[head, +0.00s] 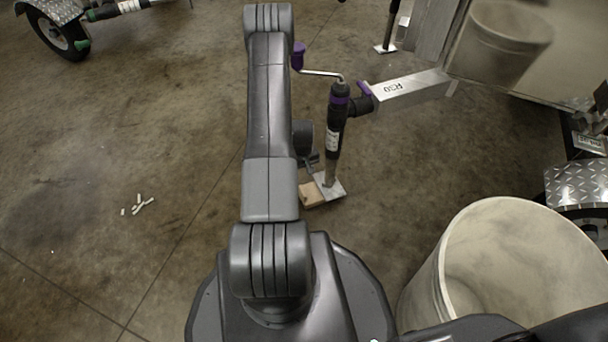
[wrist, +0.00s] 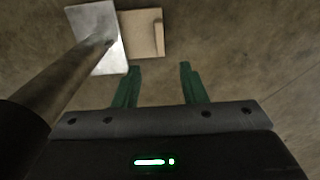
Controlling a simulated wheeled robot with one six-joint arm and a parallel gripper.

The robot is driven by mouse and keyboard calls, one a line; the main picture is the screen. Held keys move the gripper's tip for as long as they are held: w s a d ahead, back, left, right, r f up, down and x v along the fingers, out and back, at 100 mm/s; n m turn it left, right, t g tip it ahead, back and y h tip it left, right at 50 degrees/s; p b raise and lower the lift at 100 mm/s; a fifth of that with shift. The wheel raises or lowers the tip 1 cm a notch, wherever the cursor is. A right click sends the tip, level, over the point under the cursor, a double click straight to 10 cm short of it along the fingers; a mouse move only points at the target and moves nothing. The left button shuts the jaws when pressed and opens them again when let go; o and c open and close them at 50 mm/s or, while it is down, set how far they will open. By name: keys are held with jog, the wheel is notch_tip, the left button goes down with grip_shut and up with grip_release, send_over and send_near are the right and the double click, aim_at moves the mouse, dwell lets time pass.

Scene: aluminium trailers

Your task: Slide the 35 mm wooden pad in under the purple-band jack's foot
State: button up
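The purple-band jack (head: 336,118) stands upright on the trailer's drawbar. Its square metal foot (head: 329,186) is low at the floor and also shows in the wrist view (wrist: 97,40). The wooden pad (head: 310,196), light brown, lies against the foot's edge; in the wrist view the pad (wrist: 140,36) has a raised strip along its right side. The foot's edge meets or overlaps the pad; how far the pad is under it I cannot tell. My gripper (wrist: 158,70) has its green fingers apart, with nothing between them, just short of the pad. My arm mostly hides it in the head view.
A large pale bin (head: 440,270) stands at the right front. The trailer drawbar (head: 410,90) runs from the jack to the upper right. Small white pieces (head: 137,205) lie on the floor at left. Another trailer wheel (head: 55,35) is at upper left. The left floor is mostly clear.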

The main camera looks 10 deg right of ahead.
aim_at(310, 195)
dwell(0.3)
notch_tip(310, 195, down, 14)
jog(key=b, duration=0.5)
jog(key=shift+r, duration=0.1)
grip_shut()
